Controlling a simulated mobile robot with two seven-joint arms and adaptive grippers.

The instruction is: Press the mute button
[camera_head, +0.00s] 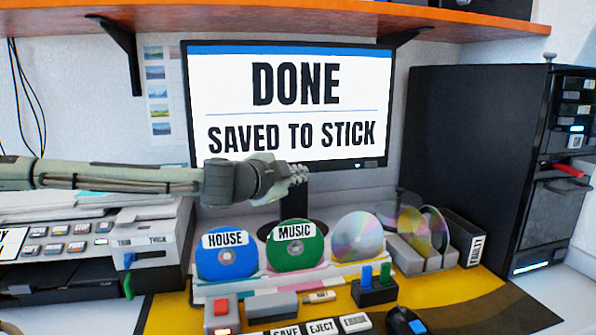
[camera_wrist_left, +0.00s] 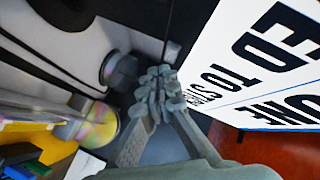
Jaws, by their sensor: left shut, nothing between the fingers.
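No button that I can read as mute shows. A small tag (camera_head: 319,296) in the head view has lettering too small to read. The monitor (camera_head: 386,120) reads "DONE SAVED TO STICK", with small lights at its lower right bezel. My left gripper (camera_head: 300,173) is shut and empty, in front of the monitor's lower edge. In the left wrist view its closed fingers (camera_wrist_left: 158,82) show beside the screen (camera_wrist_left: 265,60); whether they touch anything is unclear. My right gripper is not in view.
Below stand a blue HOUSE disc (camera_head: 228,262), a green MUSIC disc (camera_head: 296,252) and a silver disc (camera_head: 357,237). A red button (camera_head: 221,306) and SAVE, EJECT keys (camera_head: 322,327) are at the front. A black tower (camera_head: 475,150) stands right, and an orange shelf (camera_head: 300,16) hangs above.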

